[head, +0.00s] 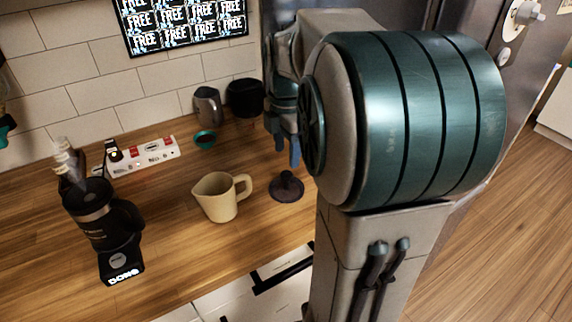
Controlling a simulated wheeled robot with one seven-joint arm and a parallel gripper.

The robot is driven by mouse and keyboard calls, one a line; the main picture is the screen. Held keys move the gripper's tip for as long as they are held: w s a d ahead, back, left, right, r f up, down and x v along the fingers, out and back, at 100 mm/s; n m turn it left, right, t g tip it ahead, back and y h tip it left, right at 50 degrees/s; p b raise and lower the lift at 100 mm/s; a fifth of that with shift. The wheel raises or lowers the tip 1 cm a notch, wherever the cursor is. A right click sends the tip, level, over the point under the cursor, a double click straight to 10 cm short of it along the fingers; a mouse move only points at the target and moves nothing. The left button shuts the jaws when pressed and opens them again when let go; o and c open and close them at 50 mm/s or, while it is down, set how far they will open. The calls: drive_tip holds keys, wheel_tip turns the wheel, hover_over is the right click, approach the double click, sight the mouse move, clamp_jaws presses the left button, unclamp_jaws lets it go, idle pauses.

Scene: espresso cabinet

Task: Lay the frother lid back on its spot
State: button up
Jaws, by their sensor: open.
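A dark round lid-like disc with a raised knob (286,187), which looks like the frother lid, lies on the wooden counter to the right of the cream jug. My gripper (285,148) points down above and slightly behind it in the picture. Its fingers are open, with nothing seen between them, and they look apart from the knob. My large teal arm joint hides the counter to the right. A black appliance marked DOMO (122,263) stands at the left front; I cannot tell whether it is the frother.
The cream jug (221,199) stands close left of the lid. A white power strip (145,154), a small teal ring-like item (205,139), a grey pitcher (208,107) and a black pot (245,98) stand further back. The front middle counter is clear.

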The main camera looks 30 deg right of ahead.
sight(287, 173)
drive_tip(key=s+a+f+m, duration=0.1)
drive_tip(key=s+a+m, duration=0.2)
drive_tip(key=a+m, duration=0.1)
drive_tip(key=s+a+f+m+t, duration=0.1)
drive_tip(key=s+a+f+m, duration=0.1)
drive_tip(key=m, duration=0.5)
drive_tip(key=s+a+f+m+t, duration=0.1)
drive_tip(key=s+a+m, duration=0.4)
drive_tip(key=s+m, duration=0.1)
drive_tip(key=shift+s+a+f, duration=0.1)
drive_tip(key=shift+a+f, duration=0.1)
drive_tip(key=shift+a, duration=0.1)
drive_tip(key=shift+s+a+f+m+t, duration=0.35)
drive_tip(key=shift+s+f+m, duration=0.1)
drive_tip(key=shift+m, duration=0.35)
drive_tip(key=shift+r, duration=0.1)
drive_tip(key=shift+w+p+v, duration=0.2)
drive_tip(key=shift+p+v, duration=0.7)
drive_tip(key=shift+p, duration=0.15)
